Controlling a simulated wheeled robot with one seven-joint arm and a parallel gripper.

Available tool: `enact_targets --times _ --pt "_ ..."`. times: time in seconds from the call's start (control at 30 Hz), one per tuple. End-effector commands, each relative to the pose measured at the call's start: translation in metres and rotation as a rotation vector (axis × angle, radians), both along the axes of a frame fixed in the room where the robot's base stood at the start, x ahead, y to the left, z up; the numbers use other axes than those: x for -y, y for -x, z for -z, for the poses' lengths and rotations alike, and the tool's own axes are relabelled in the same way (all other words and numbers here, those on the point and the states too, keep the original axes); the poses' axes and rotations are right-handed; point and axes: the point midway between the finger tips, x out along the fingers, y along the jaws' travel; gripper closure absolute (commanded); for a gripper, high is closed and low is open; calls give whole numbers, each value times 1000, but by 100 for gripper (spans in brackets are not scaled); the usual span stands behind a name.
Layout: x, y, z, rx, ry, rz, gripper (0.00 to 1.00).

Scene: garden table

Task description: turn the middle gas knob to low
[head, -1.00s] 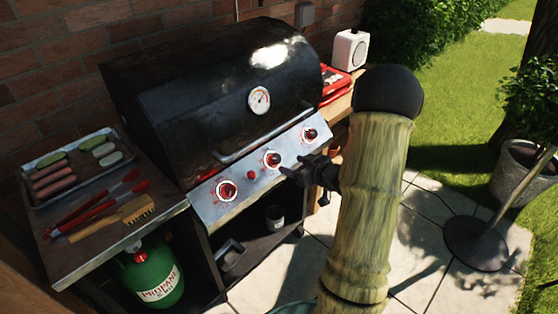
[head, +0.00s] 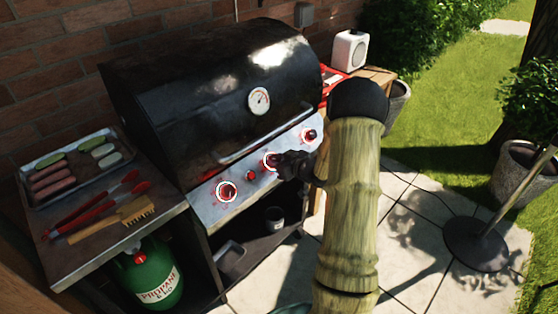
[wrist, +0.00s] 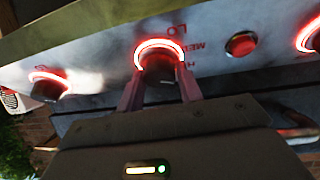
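The middle gas knob (head: 271,160) is on the sloping steel front panel of the black grill, with a glowing red ring around it. In the wrist view the knob (wrist: 160,68) is dark, with "LO", "MED" and "HI" printed upside down beside its ring. My gripper (head: 281,164) is right in front of this knob. In the wrist view my gripper's two fingers (wrist: 160,88) are apart, one on each side of the knob's near end. I cannot tell whether they touch it. The knob's pointer is not clear.
The left knob (head: 226,191) and right knob (head: 309,135) also have red rings. A red button (wrist: 241,44) sits between the middle and left knobs. The lid handle (head: 262,135) runs just above the panel. A side shelf at left holds a food tray (head: 125,163) and tools.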

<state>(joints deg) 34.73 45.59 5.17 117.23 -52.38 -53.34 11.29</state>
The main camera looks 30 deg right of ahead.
Motion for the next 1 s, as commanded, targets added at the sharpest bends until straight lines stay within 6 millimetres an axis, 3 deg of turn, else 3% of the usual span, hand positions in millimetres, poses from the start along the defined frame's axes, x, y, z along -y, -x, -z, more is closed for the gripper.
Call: enact_targets --times 0.03,0.1,0.57,1.0 --pt "0 0 0 0 0 1 76" --pt "0 0 0 0 0 1 87" --pt "2 0 0 18 45 -43 87" --pt "3 -2 -1 94 252 -265 87"
